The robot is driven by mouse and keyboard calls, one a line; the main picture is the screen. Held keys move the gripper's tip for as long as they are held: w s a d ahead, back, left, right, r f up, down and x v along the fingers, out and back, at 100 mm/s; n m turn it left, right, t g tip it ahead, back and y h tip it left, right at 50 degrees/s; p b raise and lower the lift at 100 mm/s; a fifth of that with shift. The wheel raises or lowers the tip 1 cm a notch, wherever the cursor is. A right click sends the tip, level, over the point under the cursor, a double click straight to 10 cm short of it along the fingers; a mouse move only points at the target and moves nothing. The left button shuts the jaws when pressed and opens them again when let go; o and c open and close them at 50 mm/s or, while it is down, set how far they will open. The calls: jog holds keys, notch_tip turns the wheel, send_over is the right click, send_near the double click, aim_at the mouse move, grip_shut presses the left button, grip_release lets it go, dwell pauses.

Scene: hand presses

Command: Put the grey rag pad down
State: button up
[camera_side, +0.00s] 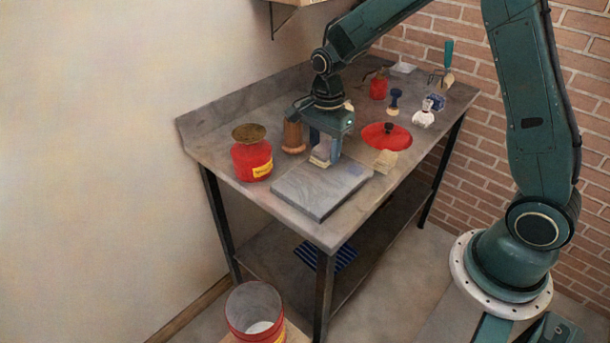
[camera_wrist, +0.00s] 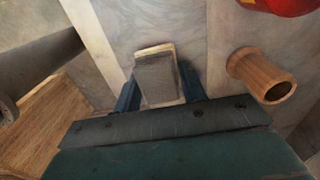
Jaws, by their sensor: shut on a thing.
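My gripper (camera_side: 326,152) is above the workbench, just behind the far edge of the grey slab (camera_side: 318,192). Its jaws are shut on the grey rag pad (camera_side: 320,155), a small block with a grey face and pale edges. In the wrist view the pad (camera_wrist: 157,78) sits between the two blue fingers (camera_wrist: 158,92). The pad hangs low, close to the bench top. I cannot tell whether it touches the bench or the slab.
A wooden cylinder (camera_side: 292,138) stands close left of my gripper; the wrist view shows it too (camera_wrist: 262,75). A red can (camera_side: 251,160) is farther left. A red lid (camera_side: 386,136) and a beige block (camera_side: 385,160) lie to the right. The slab's top is bare.

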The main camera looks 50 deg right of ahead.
aim_at(323, 177)
jog(key=shift+f, duration=2.7)
jog(key=shift+f, duration=0.15)
jog(key=o, duration=0.9)
jog(key=shift+o, duration=0.2)
notch_tip(323, 177, up, 12)
jog(key=shift+r, duration=0.2)
